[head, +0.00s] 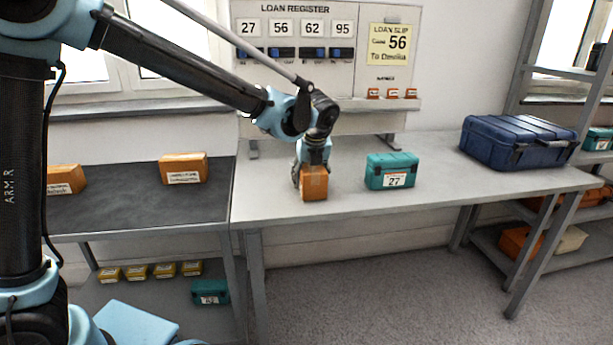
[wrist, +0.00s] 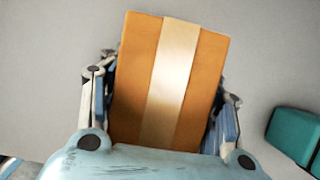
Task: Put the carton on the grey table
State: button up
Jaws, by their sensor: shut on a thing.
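An orange-brown carton (head: 314,184) with a pale tape strip is in my gripper (head: 312,170). In the wrist view the carton (wrist: 200,85) fills the middle, with a finger of my gripper (wrist: 165,110) on each side of it. The carton is at the left part of the light grey table (head: 400,210), over or on its top near the front edge. I cannot tell whether its underside touches the table. The fingertips are partly hidden by the carton.
A teal case (head: 391,170) labelled 27 stands right of the carton; it also shows in the wrist view (wrist: 293,136). A large blue case (head: 520,142) is at the table's right. A dark-topped table (head: 120,205) with orange cartons (head: 183,168) is at left.

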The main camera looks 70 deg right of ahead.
aim_at(313, 169)
jog(key=o, duration=1.4)
jog(key=shift+f, duration=0.1)
jog(key=v, duration=1.2)
